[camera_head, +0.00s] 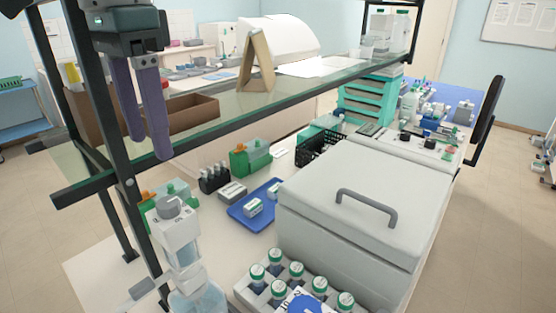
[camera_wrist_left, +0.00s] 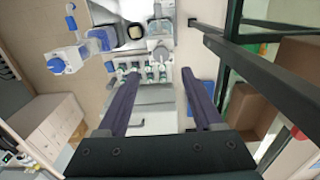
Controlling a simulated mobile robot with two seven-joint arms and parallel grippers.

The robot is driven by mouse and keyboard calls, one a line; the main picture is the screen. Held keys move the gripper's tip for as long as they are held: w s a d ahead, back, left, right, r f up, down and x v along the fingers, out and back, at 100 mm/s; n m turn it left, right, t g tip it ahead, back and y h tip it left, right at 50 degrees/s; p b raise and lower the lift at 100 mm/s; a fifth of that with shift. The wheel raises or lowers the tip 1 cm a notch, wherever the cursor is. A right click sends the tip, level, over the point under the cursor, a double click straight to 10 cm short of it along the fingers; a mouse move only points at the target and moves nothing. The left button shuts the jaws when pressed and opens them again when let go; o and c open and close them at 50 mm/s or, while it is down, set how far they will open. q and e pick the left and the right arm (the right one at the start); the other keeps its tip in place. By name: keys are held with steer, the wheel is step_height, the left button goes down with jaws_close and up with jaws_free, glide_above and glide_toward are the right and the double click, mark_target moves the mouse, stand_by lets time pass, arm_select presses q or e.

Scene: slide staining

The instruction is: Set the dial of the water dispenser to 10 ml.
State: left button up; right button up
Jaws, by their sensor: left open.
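The water dispenser (camera_head: 173,235) is at the lower left in the head view. It has a white head with a grey round knob on top, set on a clear bottle (camera_head: 198,297) that the lower edge cuts off. I cannot read a dial setting. My left gripper (camera_head: 148,148) is open and empty, its two dark fingers pointing down, above and apart from the dispenser in the picture. In the left wrist view the gripper (camera_wrist_left: 160,74) also shows apart-fingered with nothing between the tips. My right gripper is not in view.
A glass shelf with a dark frame (camera_head: 230,118) crosses close by my left gripper. A large white lidded box (camera_head: 360,195) stands on the bench. In front of it is a rack of green-capped bottles (camera_head: 296,270). A blue tray (camera_head: 240,212) lies further back.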

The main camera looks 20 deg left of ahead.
mark_target(164, 204)
arm_select(q)
steer(key=f+p, duration=0.1)
steer(key=f, duration=0.3)
steer(key=f+p, duration=0.1)
steer(key=f, duration=0.3)
steer(key=shift+s+a+f+p, duration=0.15)
steer(key=shift+a+f+p, duration=0.05)
steer(key=shift+f+p, duration=0.2)
steer(key=shift+f, duration=0.5)
steer(key=shift+c, duration=0.3)
jaws_close()
